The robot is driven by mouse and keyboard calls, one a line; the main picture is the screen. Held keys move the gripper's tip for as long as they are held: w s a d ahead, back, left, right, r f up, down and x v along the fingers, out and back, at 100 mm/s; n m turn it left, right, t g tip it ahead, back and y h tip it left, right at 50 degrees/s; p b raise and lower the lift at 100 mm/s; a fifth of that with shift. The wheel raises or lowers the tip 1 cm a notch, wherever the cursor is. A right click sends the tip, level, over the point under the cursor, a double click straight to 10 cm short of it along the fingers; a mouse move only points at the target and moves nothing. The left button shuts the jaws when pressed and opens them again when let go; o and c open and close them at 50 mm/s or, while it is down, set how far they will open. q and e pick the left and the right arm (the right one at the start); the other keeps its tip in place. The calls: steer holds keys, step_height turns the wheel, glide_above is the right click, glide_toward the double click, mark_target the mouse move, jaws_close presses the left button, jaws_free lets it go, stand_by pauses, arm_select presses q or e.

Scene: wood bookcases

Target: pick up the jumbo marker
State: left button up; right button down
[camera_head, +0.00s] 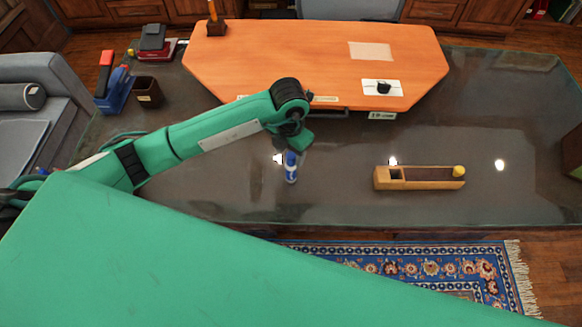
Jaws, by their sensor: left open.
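The jumbo marker appears to be the small blue and white upright object (291,168) on the dark glossy tabletop, near the middle of the head view. My left arm reaches in from the left and bends down at the wrist. My left gripper (298,150) is open, just above or around the top of the marker. The wrist hides part of the fingers, and I cannot tell whether they touch the marker. My right gripper is not in view.
A wooden box-like tool (420,178) lies right of the marker on the dark table (340,200). An orange board (300,60) lies behind. A dark cup (148,92) and a blue and red object (115,88) stand at left. A grey sofa (35,110) is far left.

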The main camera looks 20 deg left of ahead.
mark_target(291, 164)
arm_select(q)
steer(key=f, duration=0.1)
steer(key=f+p, duration=0.1)
steer(key=f, duration=0.1)
steer(key=f+p, duration=0.1)
steer(key=f, duration=0.1)
steer(key=shift+s+d+f, duration=0.15)
steer(key=shift+d+f, duration=0.05)
steer(key=shift+d, duration=0.05)
steer(key=shift+f, duration=0.3)
steer(key=c, duration=1)
steer(key=shift+c, duration=0.2)
steer(key=shift+r, duration=0.1)
